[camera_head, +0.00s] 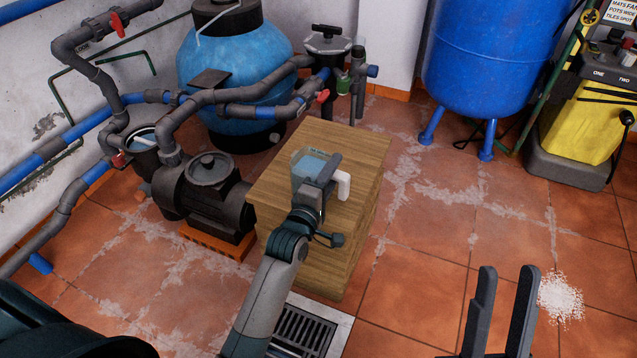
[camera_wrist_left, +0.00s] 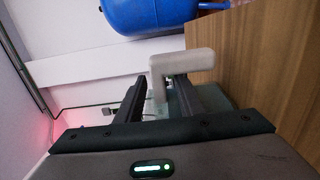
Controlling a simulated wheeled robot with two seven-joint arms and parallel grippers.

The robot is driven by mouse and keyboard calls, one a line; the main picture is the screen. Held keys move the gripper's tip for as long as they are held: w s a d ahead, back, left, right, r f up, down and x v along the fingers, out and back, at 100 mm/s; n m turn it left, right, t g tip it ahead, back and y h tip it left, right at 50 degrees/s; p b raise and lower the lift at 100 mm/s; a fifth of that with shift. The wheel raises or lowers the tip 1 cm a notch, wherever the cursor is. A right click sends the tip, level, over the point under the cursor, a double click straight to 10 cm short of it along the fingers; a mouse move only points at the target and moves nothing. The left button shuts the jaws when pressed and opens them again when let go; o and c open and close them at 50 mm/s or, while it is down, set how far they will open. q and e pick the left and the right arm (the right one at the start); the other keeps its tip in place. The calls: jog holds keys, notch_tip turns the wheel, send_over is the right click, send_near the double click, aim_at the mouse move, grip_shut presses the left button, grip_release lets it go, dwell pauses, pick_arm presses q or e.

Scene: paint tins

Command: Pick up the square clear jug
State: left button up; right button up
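The square clear jug (camera_head: 304,172) stands on top of the wooden cabinet (camera_head: 360,163), with its white handle (camera_head: 344,185) toward the right. My left gripper (camera_head: 322,176) is at the jug in the head view and covers part of it. In the left wrist view, my left gripper (camera_wrist_left: 158,88) has its fingers apart. The white handle (camera_wrist_left: 190,64) shows at the fingertips, with one end between them. Whether a finger touches it, I cannot tell. My right gripper (camera_head: 506,285) is open and empty, above the floor at the lower right.
A black pump (camera_head: 210,185) and grey pipes stand left of the cabinet. A blue filter tank (camera_head: 235,75) is behind it. A blue vessel (camera_head: 490,55) on legs and a yellow machine (camera_head: 582,125) stand at the right. The tiled floor right of the cabinet is mostly clear.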

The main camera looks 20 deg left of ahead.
pick_arm(q)
grip_shut()
jog(key=shift+r, duration=0.1)
jog(key=shift+r, duration=0.15)
